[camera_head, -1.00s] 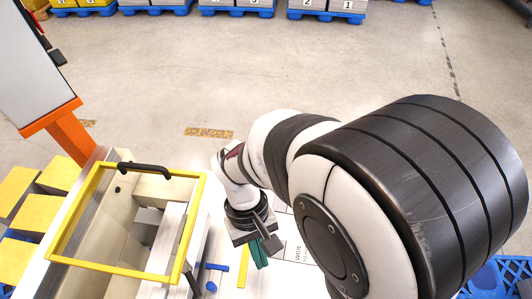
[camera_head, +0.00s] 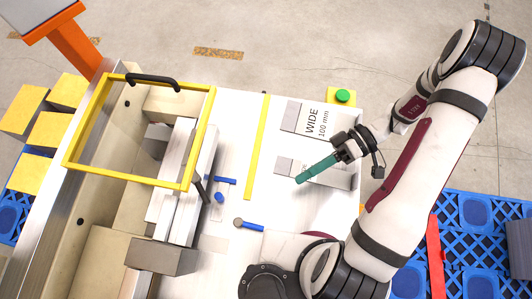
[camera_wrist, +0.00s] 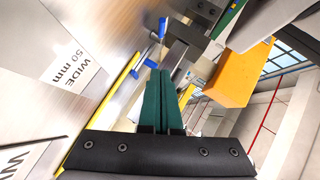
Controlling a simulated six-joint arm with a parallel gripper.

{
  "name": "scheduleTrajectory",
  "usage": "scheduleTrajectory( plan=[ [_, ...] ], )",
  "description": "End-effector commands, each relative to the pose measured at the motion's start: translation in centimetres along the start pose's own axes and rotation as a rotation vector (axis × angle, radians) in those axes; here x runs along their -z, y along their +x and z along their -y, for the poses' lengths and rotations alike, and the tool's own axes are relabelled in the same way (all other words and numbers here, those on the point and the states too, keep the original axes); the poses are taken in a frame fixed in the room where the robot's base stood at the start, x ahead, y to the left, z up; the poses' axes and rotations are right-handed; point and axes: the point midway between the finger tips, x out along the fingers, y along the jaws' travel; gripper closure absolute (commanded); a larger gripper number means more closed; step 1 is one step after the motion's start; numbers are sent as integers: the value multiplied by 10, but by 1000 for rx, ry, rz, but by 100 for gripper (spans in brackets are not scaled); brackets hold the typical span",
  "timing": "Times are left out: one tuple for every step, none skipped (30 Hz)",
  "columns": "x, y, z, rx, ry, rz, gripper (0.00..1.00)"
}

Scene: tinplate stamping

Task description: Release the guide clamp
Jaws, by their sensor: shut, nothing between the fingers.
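A small blue clamp handle (camera_head: 226,181) with a second blue knob (camera_head: 219,197) close by sits on the white table, right of the metal guide bars (camera_head: 182,165). I take these blue parts for the guide clamp; whether it is tight cannot be seen. Blue parts also show in the wrist view (camera_wrist: 150,64), just beyond the fingertips in the picture. My gripper (camera_head: 300,179) has teal fingers, shut and empty, above the labelled plates and well right of the blue handle. In the wrist view the fingers (camera_wrist: 163,76) lie side by side.
A yellow guard frame (camera_head: 125,173) with a black handle (camera_head: 152,79) stands over the machine. A blue-handled tool (camera_head: 250,225) lies below the clamp. A yellow strip (camera_head: 257,148), a plate marked WIDE 100 mm (camera_head: 308,119) and a green button (camera_head: 342,96) are nearby.

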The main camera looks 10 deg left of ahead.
Motion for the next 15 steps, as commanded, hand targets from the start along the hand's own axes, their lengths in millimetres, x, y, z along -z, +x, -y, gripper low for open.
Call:
scheduleTrajectory(
  plan=[
    [0,0,0,1,-7,-8,100],
    [0,-1,0,2,-10,-9,100],
    [0,0,0,2,-10,-8,100],
    [0,0,0,1,-10,-7,100],
    [0,0,0,1,-10,-7,100],
    [0,0,0,1,-10,-6,100],
    [0,0,0,1,-10,-6,100],
    [0,0,0,1,-10,-5,100],
    [0,1,0,1,-10,-5,100],
    [0,2,0,1,-10,-5,100],
    [0,5,0,2,-10,-5,100],
    [0,9,0,3,-10,-4,100],
    [0,14,0,3,-10,-3,100],
    [0,19,0,5,-9,-3,100],
    [0,27,1,4,-8,-3,100]
  ],
)
